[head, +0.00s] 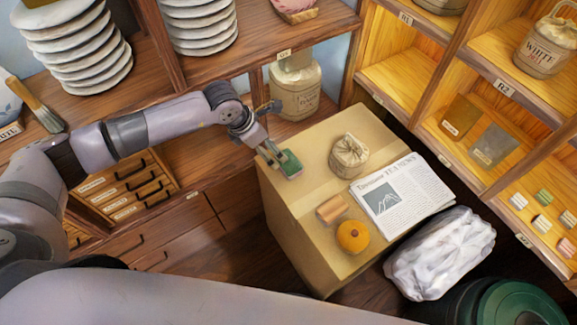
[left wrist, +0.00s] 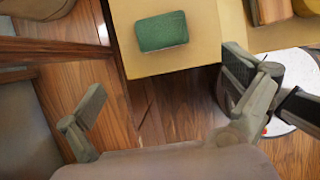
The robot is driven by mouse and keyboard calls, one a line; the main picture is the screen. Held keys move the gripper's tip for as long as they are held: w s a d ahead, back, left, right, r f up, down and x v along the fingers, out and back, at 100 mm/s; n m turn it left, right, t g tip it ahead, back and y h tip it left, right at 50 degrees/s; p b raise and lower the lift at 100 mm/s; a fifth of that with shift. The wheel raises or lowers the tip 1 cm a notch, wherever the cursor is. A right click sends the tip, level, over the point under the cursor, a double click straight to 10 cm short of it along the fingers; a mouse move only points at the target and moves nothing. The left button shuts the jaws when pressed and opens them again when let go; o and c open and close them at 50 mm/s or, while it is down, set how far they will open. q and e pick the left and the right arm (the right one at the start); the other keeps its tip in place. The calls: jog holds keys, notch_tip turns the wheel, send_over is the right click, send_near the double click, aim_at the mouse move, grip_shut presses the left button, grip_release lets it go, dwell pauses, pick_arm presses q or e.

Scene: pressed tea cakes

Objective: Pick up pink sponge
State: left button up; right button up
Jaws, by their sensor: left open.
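I cannot make out a pink sponge for certain. A pink item (head: 294,6) on a wooden base is cut off by the top edge of the head view. A green sponge-like block (head: 291,166) lies at the left corner of the cardboard box top; it also shows in the left wrist view (left wrist: 161,31). My left gripper (head: 271,155) is open beside the green block in the head view. In the left wrist view its spread fingers (left wrist: 165,82) have nothing between them, and the block is beyond them.
The cardboard box (head: 290,205) also bears a tied cloth bag (head: 349,156), a newspaper (head: 403,194), a tan roll (head: 331,208) and an orange round item (head: 353,236). A white plastic bag (head: 440,252) lies beside it. Shelves with stacked plates (head: 75,45) stand behind.

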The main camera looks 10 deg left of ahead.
pick_arm(q)
jog(key=b, duration=0.5)
send_near(284, 164)
jog(key=x, duration=0.2)
jog(key=w+x, duration=0.1)
jog(key=x, duration=0.2)
jog(key=shift+r, duration=0.15)
jog(key=b+x, duration=0.2)
jog(key=s+b+x, duration=0.1)
jog(key=x, duration=0.1)
jog(key=shift+w+f+b, duration=0.1)
jog(key=shift+f+b, duration=0.3)
jog(key=shift+w+d+f, duration=0.2)
jog(key=shift+f, duration=0.15)
jog(key=shift+r, duration=0.1)
jog(key=shift+c, duration=0.5)
jog(key=c, duration=0.7)
jog(key=shift+c, duration=0.2)
